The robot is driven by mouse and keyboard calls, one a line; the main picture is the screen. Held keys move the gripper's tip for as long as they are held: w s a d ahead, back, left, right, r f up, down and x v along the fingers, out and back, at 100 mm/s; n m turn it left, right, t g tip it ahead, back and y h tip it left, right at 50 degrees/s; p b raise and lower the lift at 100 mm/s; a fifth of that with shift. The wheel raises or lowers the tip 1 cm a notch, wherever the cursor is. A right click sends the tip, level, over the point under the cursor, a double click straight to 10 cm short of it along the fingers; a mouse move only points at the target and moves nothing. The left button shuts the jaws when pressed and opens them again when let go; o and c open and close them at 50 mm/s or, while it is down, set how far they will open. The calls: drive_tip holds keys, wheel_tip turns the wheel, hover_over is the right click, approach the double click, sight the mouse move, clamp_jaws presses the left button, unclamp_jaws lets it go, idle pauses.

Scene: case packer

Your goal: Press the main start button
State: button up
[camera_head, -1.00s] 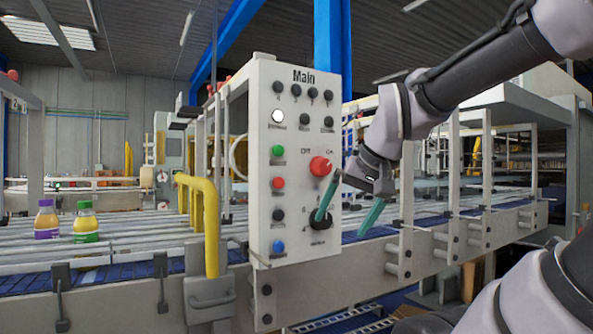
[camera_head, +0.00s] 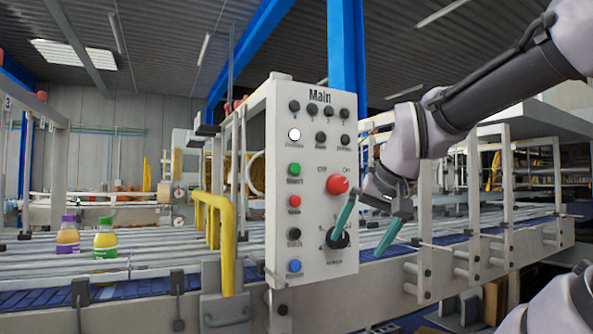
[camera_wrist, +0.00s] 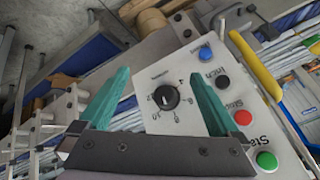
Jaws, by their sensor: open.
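The white control panel (camera_head: 313,265) headed "Main" stands upright at the middle of the head view. It carries a green start button (camera_head: 294,170), a red button below it and a blue one at the bottom. In the wrist view the panel looks turned, with the green start button (camera_wrist: 266,161) at the lower right. My gripper (camera_head: 362,240) is open and empty. It is in front of the panel's lower right, beside the black rotary knob (camera_head: 338,238). In the wrist view the knob (camera_wrist: 166,97) shows between the teal fingers, and the start button is outside them.
A large red knob (camera_head: 337,184) sits on the panel's right side. A yellow bent rail (camera_head: 228,245) stands left of the panel.

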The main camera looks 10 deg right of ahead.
clamp_jaws()
idle(1.5)
